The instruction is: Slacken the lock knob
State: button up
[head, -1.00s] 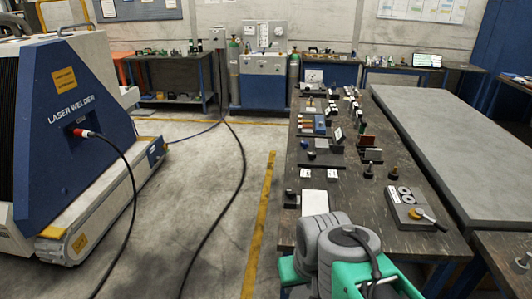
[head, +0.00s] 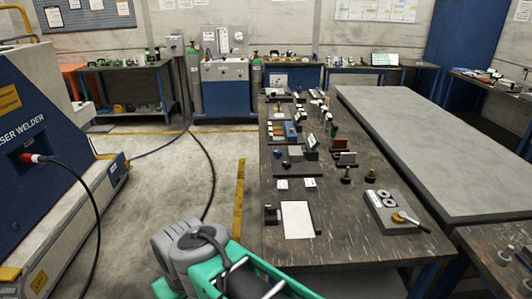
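I cannot make out a microscope arm or pick out its lock knob for certain in the head view. A small silver post with a rounded top (head: 505,254) stands on the bench at the lower right edge, too small and cut off to identify. My gripper is not in view; only grey and green links of my arm show at the bottom, left of the bench's front corner.
The dark workbench (head: 350,245) carries a white sheet (head: 297,220), dark knobbed posts (head: 370,173) and several small parts. A long grey table (head: 430,150) adjoins it on the right. A blue laser welder (head: 50,140) stands left. Open floor (head: 150,210) lies between, with a cable across it.

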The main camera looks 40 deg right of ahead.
aim_at(287, 164)
jog(key=z, duration=0.05)
jog(key=i, duration=2.85)
jog(key=z, duration=2.9)
jog(key=i, duration=1.05)
jog(key=u, duration=1.75)
